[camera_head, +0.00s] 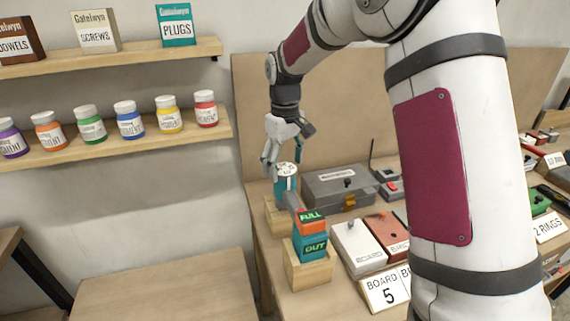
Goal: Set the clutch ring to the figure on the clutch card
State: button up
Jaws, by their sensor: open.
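A teal tool (287,186) stands upright in a wooden holder (277,216) at the left end of the bench. Its pale round top with dark marks (287,169) appears to be the clutch ring; the marks are too small to read. My gripper (273,160) is open and points down at this top, with one finger on its left side. I cannot tell whether it touches the ring; the other finger is not clearly seen. A white card (384,289) at the bench's front reads "BOARD 5".
A wooden box (309,272) holds blocks marked "FULL" (310,215) and "OUT" (310,247). A white board (357,247), a red-brown board (388,236) and a grey case (342,187) lie to the right. My arm hides the bench's middle. Paint jars stand on the left shelf.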

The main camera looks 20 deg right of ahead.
aim_at(285, 169)
notch_tip(285, 169, up, 12)
dwell(0.5)
jog(key=s+r+m+t, duration=0.2)
jog(key=s+r, duration=0.1)
jog(key=s, duration=0.9)
jog(key=s+r+m+t, duration=0.2)
jog(key=s, duration=1.1)
jog(key=s+f+m+t, duration=0.1)
jog(key=s+f, duration=0.3)
jog(key=s, duration=0.4)
jog(key=shift+d+f, duration=0.15)
jog(key=shift+f, duration=0.1)
jog(key=shift+w, duration=0.1)
